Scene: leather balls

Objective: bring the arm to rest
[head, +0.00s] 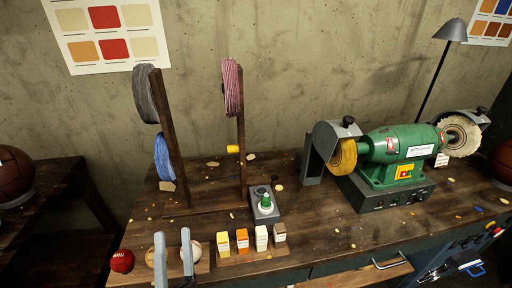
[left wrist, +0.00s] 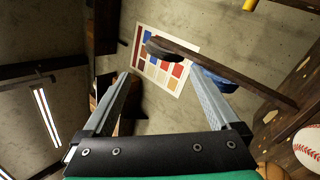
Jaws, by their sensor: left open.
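My left gripper (head: 173,236) is open at the bottom left of the head view, its two grey fingers upright with a gap between them. In the left wrist view its fingers (left wrist: 160,74) are spread and nothing is between them; the wall lies beyond. In the head view a red ball (head: 122,261) sits left of the fingers. A tan ball (head: 150,258) and a white baseball (head: 195,249) are partly hidden behind them. The baseball also shows at the right edge of the left wrist view (left wrist: 309,148). My right gripper is in neither view.
A wooden rack (head: 205,194) with hanging thread coils stands behind the gripper. Several small coloured blocks (head: 242,239) line the bench front. A green grinder (head: 395,150) with two wheels stands at right. A small grey stand (head: 264,204) is mid-bench. A basketball (head: 14,172) sits far left.

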